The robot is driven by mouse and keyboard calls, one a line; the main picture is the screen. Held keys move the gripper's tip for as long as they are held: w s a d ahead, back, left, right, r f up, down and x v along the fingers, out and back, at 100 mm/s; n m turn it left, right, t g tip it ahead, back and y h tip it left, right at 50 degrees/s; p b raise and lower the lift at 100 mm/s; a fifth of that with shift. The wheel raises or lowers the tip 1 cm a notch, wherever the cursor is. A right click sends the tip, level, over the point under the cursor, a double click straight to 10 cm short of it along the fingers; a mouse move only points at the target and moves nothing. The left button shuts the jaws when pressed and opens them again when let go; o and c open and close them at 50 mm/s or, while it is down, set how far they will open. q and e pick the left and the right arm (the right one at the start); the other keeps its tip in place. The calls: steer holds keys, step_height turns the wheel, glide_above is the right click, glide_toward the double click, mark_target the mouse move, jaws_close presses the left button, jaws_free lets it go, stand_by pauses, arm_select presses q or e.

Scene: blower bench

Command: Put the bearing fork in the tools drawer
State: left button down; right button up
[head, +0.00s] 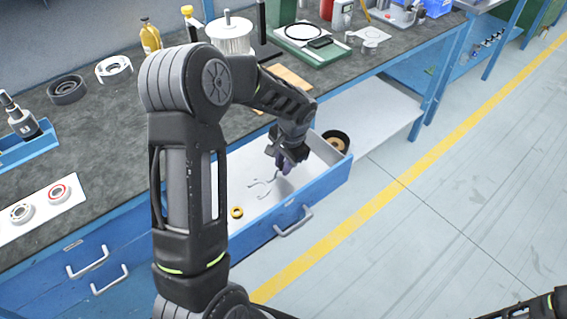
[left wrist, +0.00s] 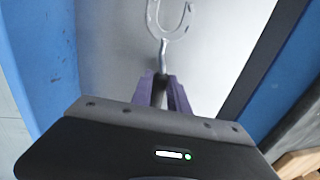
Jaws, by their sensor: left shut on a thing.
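The tools drawer (head: 322,190) is pulled out below the bench, with blue walls and a pale floor. My left gripper (head: 284,166) reaches down into the drawer area and its purple fingers are shut on the bearing fork (head: 262,183). The left wrist view shows the fingers (left wrist: 164,92) pinching the grey handle of the fork (left wrist: 165,28), whose U-shaped prongs point away from the gripper. The fork is over the drawer floor; I cannot tell whether it touches it. My right gripper is out of view.
A small yellow ring (head: 237,212) lies in the drawer, left of the fork. A black round container (head: 337,142) stands beyond the drawer's far end. The bench top (head: 110,130) holds bearings, bottles and a green tray (head: 310,52). The floor at right is clear.

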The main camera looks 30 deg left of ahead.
arm_select(q)
steer(key=c, duration=1.2)
jaws_free()
steer(key=v, duration=0.8)
